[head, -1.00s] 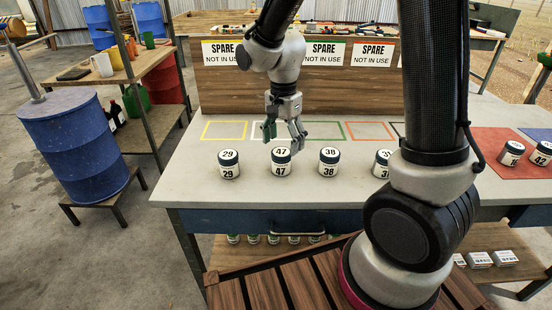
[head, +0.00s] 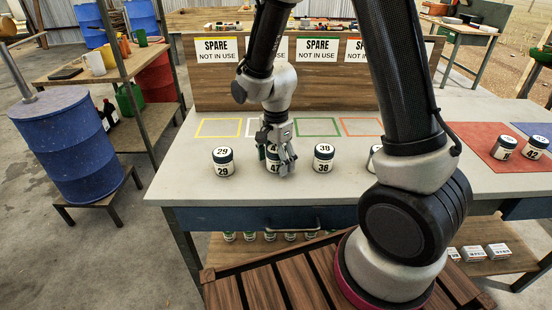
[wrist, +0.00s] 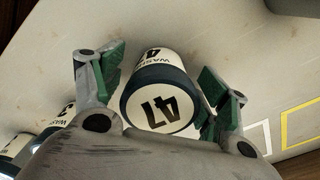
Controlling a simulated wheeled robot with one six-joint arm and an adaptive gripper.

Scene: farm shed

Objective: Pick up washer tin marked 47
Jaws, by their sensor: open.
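The washer tin marked 47 (head: 272,168) stands upright on the workbench, white with a dark band and 47 on its lid and side. In the head view my gripper (head: 277,163) covers much of it. In the wrist view the tin (wrist: 158,98) sits between the two green-padded fingers of my gripper (wrist: 160,92). The fingers are open, one on each side of the tin, with a gap visible on both sides.
Tin 29 (head: 222,163) stands left of tin 47, and tin 38 (head: 323,158) right of it. Another tin (head: 375,159) is partly behind my arm. Tins 42 (head: 535,147) and a neighbour (head: 505,148) stand far right. Coloured outlines (head: 218,128) and a board (head: 215,85) lie behind.

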